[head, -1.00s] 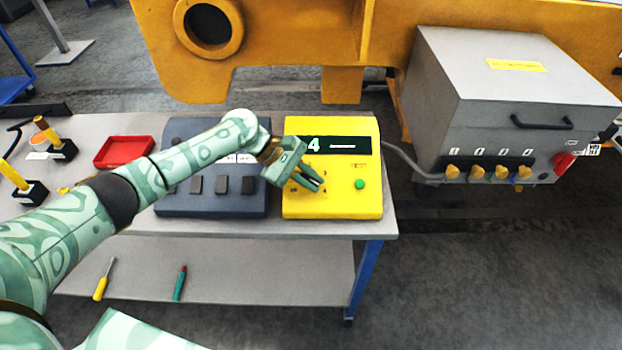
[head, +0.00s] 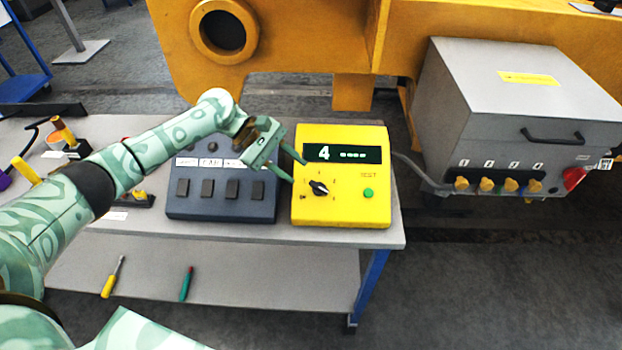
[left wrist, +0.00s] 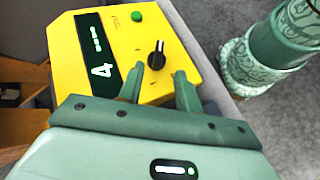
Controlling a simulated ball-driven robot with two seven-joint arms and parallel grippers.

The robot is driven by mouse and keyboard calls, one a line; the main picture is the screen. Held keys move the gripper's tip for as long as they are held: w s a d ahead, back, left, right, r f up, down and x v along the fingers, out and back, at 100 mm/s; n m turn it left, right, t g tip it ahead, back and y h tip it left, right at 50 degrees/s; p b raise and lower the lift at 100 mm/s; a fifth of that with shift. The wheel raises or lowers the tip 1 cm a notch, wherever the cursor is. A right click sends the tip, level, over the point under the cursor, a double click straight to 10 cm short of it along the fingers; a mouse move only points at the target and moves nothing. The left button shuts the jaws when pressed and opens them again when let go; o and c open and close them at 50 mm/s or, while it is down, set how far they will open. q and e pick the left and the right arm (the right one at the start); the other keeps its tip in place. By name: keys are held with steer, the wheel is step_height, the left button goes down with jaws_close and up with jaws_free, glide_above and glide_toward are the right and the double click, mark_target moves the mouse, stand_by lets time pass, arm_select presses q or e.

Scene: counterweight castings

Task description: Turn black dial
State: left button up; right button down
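The black dial (head: 318,187) sits on the front left of the yellow tester box (head: 345,215), with small marks around it. Its display shows a 4 and several small blocks. My left gripper (head: 298,170) is open and empty, up and to the left of the dial, at the box's left edge. In the left wrist view the dial (left wrist: 157,55) stands beyond and between the fingertips of the open left gripper (left wrist: 158,80), clear of them. The dial's white pointer line shows there. My right gripper is not in view.
A green button (head: 369,193) is right of the dial. A dark blue box (head: 222,209) with several switches stands to the left, partly under my arm. A grey cabinet (head: 505,105) with yellow knobs and a red switch is at the right. Tools lie on the lower shelf (head: 230,275).

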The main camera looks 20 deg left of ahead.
arm_select(q)
steer(key=v, duration=0.7)
steer(key=shift+a, duration=0.15)
steer(key=shift+r, duration=0.1)
